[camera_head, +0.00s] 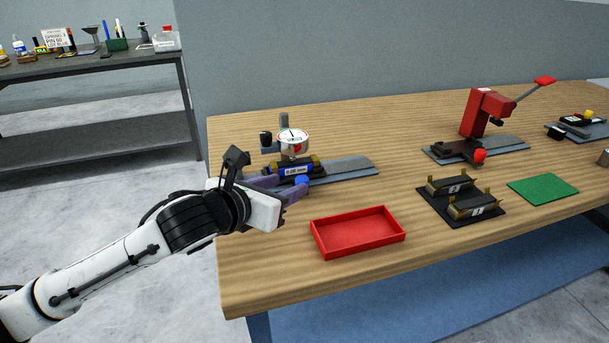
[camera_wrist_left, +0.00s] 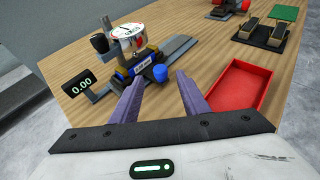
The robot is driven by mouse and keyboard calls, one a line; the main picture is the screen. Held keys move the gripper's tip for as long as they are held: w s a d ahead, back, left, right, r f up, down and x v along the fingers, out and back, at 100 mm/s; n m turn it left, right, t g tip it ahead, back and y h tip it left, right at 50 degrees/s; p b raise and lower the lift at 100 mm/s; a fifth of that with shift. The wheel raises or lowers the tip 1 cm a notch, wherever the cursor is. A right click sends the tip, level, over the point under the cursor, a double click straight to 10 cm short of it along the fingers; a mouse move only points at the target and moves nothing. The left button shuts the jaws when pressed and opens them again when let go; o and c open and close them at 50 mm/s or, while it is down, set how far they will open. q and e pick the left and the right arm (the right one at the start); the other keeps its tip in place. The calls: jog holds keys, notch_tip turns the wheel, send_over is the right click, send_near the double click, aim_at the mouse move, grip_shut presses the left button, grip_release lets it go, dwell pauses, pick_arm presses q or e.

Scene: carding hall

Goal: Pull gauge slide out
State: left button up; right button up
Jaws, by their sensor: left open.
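The gauge station stands on the left part of the wooden bench, with a round white dial (camera_head: 292,141) above a grey rail plate (camera_head: 350,169). A blue-and-black slide block (camera_head: 294,169) sits under the dial, and a blue knob (camera_head: 302,180) sticks out of its front. In the left wrist view the blue knob (camera_wrist_left: 160,72) is just beyond the fingertips, near the middle of the gap. My left gripper (camera_head: 296,188) has purple fingers and is open and empty, close in front of the knob. In the head view the fingers partly hide the slide's front. My right gripper is not seen.
A red tray (camera_head: 357,232) lies right of my left gripper. A black fixture (camera_head: 461,205) with two blocks, a green mat (camera_head: 543,189) and a red press (camera_head: 486,113) stand farther right. A small display reading 0.00 (camera_wrist_left: 81,84) stands left of the gauge. Bare wood lies between.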

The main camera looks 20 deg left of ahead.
aim_at(300, 180)
pick_arm(q)
jog(key=x, duration=0.8)
jog(key=shift+w+f+b, duration=0.15)
jog(key=shift+w+b, duration=0.05)
jog(key=shift+b, duration=0.1)
grip_shut()
